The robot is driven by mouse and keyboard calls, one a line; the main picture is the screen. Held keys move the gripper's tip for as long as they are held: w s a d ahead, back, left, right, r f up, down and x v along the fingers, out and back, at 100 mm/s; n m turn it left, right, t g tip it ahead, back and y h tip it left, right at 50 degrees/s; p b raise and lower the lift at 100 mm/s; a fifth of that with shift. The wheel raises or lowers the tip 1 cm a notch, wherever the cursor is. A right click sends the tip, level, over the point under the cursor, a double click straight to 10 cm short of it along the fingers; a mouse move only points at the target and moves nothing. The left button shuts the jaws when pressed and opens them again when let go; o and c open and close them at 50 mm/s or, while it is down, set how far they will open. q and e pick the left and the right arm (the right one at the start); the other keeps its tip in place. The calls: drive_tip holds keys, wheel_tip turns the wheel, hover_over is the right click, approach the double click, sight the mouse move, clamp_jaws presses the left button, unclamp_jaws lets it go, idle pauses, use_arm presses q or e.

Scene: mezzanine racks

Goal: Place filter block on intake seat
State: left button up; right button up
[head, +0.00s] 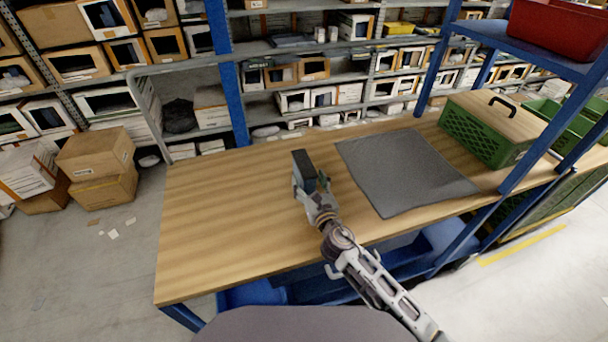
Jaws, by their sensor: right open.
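A dark grey block (303,164), which looks like the filter block, stands on the wooden table (220,220) left of its middle. My right gripper (312,184) is open at the near side of the block, its fingers close around or beside it. I cannot tell whether the fingers touch it. A flat grey mat (405,172) lies on the table to the right of the gripper. No part is clearly recognisable as the intake seat. My left gripper is not in view.
A green crate with a wooden lid and black handle (484,128) stands at the table's right end. Blue posts (436,60) rise at the back and right, with a red bin (560,25) on a high shelf. The table's left part is clear.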

drive_tip(key=shift+w+a, duration=0.1)
drive_tip(key=shift+w, duration=0.25)
drive_tip(key=shift+w+a, duration=0.1)
drive_tip(key=shift+w, duration=0.25)
drive_tip(key=shift+w+a+f, duration=0.2)
drive_tip(key=shift+w+a, duration=0.1)
drive_tip(key=shift+w, duration=0.4)
drive_tip(key=shift+w+a, duration=0.2)
drive_tip(key=shift+w, duration=0.5)
drive_tip(key=shift+w+a, duration=0.1)
drive_tip(key=shift+w, duration=0.25)
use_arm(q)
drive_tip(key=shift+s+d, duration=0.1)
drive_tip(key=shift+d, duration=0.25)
